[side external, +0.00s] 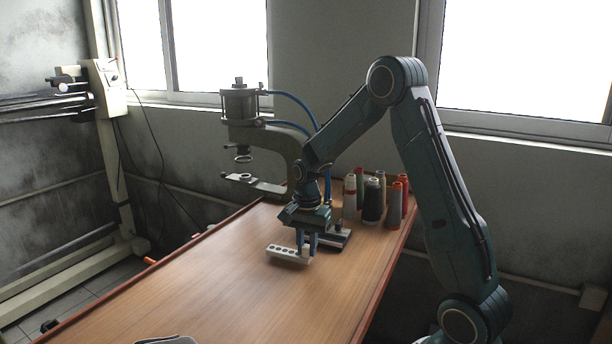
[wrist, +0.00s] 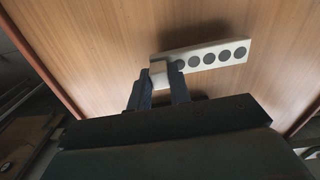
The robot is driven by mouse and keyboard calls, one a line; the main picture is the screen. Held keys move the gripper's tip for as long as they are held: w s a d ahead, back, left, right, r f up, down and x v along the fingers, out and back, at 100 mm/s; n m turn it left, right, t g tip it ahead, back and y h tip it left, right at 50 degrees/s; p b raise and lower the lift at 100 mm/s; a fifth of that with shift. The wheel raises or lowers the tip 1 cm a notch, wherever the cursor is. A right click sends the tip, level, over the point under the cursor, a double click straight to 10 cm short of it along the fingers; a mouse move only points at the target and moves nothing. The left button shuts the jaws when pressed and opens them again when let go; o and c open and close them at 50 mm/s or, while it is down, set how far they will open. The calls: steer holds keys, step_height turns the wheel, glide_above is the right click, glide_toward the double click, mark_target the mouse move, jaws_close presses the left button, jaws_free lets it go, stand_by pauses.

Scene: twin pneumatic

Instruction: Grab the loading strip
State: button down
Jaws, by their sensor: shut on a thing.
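The loading strip (side external: 284,254) is a pale bar with a row of dark round holes, seen over the wooden table. My gripper (side external: 306,252) points down and is shut on the right end of the strip. In the wrist view the strip (wrist: 215,56) reaches out to the right from between my two fingers (wrist: 160,78), which hold its left end. The gripped end is partly hidden by the fingers. I cannot tell whether the strip touches the table or hangs just above it.
A pneumatic press (side external: 241,108) with blue hoses stands at the table's far end. Several thread spools (side external: 373,200) stand at the back right. A dark block (side external: 338,237) is just behind my gripper. The front and left of the wooden table (side external: 230,290) are mostly clear.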

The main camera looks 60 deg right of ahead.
step_height(320, 180, up, 19)
steer(key=shift+f, duration=0.15)
stand_by(0.4)
